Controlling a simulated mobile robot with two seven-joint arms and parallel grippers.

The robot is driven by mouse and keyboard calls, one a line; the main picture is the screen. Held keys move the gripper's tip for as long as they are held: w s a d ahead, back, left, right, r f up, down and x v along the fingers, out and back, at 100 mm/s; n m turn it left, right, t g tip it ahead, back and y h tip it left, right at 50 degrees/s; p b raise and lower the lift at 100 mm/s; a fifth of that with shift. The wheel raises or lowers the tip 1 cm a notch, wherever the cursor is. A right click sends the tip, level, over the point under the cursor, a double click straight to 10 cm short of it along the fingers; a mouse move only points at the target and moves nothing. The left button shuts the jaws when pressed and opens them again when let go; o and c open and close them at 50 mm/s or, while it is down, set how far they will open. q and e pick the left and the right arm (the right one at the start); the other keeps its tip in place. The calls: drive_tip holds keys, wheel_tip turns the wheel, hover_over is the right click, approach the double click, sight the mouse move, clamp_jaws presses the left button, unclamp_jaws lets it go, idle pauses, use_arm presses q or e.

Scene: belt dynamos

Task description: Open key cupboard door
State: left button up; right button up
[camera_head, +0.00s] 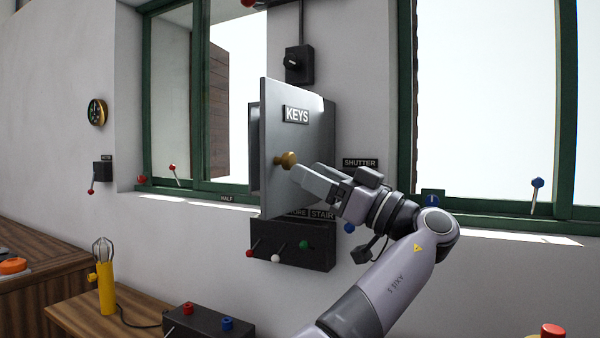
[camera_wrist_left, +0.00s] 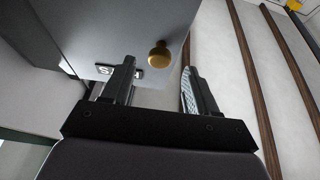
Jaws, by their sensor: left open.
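The grey key cupboard door (camera_head: 279,116) with a "KEYS" label stands out at an angle from the wall. Its left edge is swung towards me, and part of the dark cupboard body (camera_head: 254,146) shows behind that edge. A brass knob (camera_head: 286,160) sits on the door's face. My left gripper (camera_head: 310,182) is beside the knob, just to its lower right. In the left wrist view, the gripper (camera_wrist_left: 158,78) is open and empty. The knob (camera_wrist_left: 160,55) is ahead of its fingertips, not gripped. The cupboard's inside is hidden. My right gripper is not in view.
A black switch box (camera_head: 295,245) with coloured levers is below the cupboard, and another black switch (camera_head: 299,64) is above. Green-framed windows flank it. A yellow lamp (camera_head: 106,282) and a control box (camera_head: 208,322) stand on the lower left bench.

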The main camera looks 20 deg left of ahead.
use_arm(q)
drive_tip(key=shift+v, duration=1.5)
